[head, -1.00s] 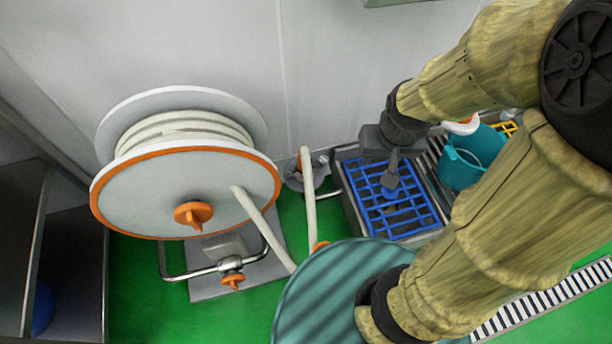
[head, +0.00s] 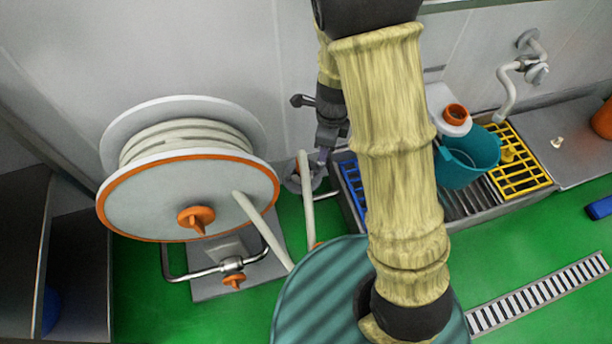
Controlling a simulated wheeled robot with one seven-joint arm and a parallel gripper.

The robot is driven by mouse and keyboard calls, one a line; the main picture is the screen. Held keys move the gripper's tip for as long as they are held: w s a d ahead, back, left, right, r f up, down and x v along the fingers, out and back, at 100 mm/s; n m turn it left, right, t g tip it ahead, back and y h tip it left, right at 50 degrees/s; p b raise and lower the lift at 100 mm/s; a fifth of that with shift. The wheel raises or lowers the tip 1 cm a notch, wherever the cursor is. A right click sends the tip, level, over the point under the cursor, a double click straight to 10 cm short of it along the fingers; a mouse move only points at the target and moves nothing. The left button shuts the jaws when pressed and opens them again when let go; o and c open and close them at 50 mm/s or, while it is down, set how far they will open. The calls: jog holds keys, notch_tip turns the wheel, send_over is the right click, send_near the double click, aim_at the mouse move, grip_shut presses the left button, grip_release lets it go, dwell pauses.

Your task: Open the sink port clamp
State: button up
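A grey round fitting (head: 293,183), which looks like the sink port, sits low by the wall at the left end of the sink (head: 348,212). A pale hose (head: 309,215) stands in front of it and hides part of it. I cannot make out the clamp itself or whether it is open. My gripper (head: 322,157) points down just above and at the right of this fitting. My arm hides part of the gripper, and its fingers are too small to tell apart. I cannot tell whether it touches anything.
A hose reel (head: 150,205) with orange knobs stands at the left, close to the fitting. The sink holds a blue grate (head: 354,187), a teal bucket (head: 462,170) and a yellow grate (head: 525,170).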

aim_at(306, 179)
jog(key=w+a+f+m+p, duration=0.1)
jog(key=w+a+f+m, duration=0.1)
jog(key=a+f+m, duration=0.3)
jog(key=m, duration=0.3)
jog(key=shift+w+m+h, duration=0.3)
jog(key=shift+w, duration=0.1)
jog(key=shift+f, duration=0.15)
notch_tip(306, 179, down, 17)
jog(key=b, duration=0.7)
jog(key=shift+f+b, duration=0.15)
jog(key=shift+b, duration=0.15)
jog(key=shift+c, duration=0.4)
grip_shut()
